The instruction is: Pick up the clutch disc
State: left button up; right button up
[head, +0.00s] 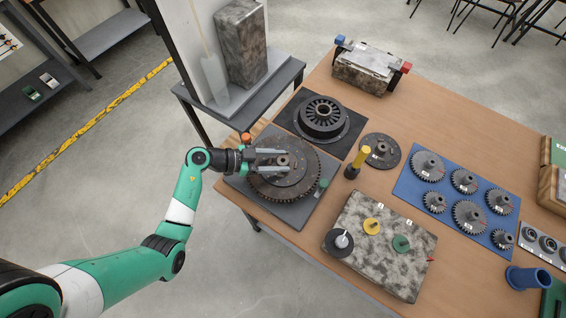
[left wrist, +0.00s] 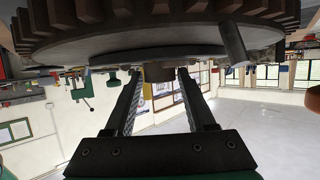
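A dark disc with a raised hub (head: 292,177) lies at the middle of a large toothed flywheel; it looks like a clutch disc. My left gripper (head: 285,160) lies level over this disc, fingers apart, with the hub between or just beyond the fingertips. In the left wrist view the open fingers (left wrist: 158,75) point at the hub (left wrist: 159,72), under the toothed rim (left wrist: 60,35). I cannot tell whether they touch the hub. A similar flat disc with a hub (head: 389,158) lies on the table to the right. My right gripper is not in view.
The flywheel (head: 314,186) rests on a grey plate (head: 290,216). Beside it are a ribbed black round part (head: 322,117) on a dark mat, an upright yellow-and-black tool (head: 357,162), a mottled block (head: 390,265) with small parts, and a blue mat (head: 408,187) with several gears.

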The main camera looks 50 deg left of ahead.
pick_arm(q)
grip_shut()
jog(key=shift+r, duration=0.1)
dwell(1.0)
